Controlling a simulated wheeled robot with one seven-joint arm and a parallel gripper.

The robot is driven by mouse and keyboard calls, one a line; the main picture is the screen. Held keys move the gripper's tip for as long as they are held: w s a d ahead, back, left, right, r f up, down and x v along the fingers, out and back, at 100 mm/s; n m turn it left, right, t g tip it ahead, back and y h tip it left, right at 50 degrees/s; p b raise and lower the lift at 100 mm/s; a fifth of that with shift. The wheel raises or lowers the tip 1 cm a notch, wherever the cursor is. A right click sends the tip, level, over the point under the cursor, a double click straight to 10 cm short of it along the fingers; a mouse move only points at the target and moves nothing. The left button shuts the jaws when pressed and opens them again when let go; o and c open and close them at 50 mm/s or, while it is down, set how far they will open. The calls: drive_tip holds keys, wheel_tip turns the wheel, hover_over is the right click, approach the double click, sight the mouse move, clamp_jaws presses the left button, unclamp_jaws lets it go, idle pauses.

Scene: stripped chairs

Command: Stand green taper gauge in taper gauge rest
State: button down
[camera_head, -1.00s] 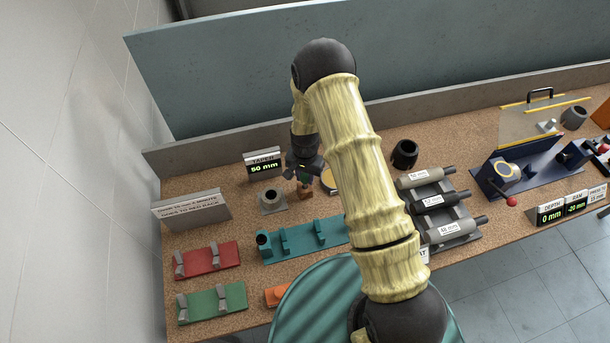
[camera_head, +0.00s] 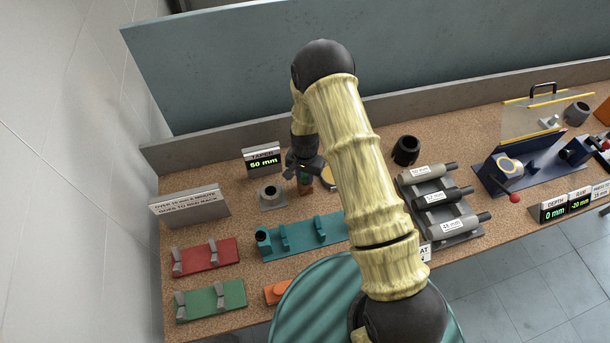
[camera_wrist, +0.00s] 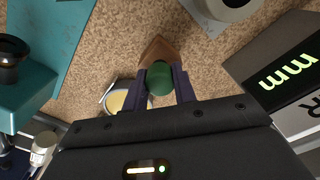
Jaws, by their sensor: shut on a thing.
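My gripper (camera_wrist: 170,88) is shut on the green taper gauge (camera_wrist: 158,77), whose round green end shows between the fingers in the wrist view. A brown wooden-looking block (camera_wrist: 158,48), probably the taper gauge rest, lies directly beyond the green end. In the head view the block (camera_head: 306,188) sits right below my gripper (camera_head: 303,174), with a bit of green just above it. The gauge's lower part is hidden, so I cannot tell whether it is inside the block, touching it or above it.
A grey ring on a square base (camera_head: 271,194) stands just left. Behind it is a display reading 50 mm (camera_head: 262,162). A teal fixture (camera_head: 300,238) lies in front. Red (camera_head: 206,258) and green (camera_head: 211,301) racks lie front left. A black ring (camera_head: 405,151) stands right.

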drive_tip(key=shift+f, duration=0.35)
drive_tip(key=c, duration=1.1)
unclamp_jaws()
drive_tip(key=shift+o, duration=0.2)
drive_tip(key=shift+r, duration=0.15)
wheel_tip(320, 180, up, 17)
drive_tip(key=b, duration=0.4)
drive_tip(key=shift+r, duration=0.1)
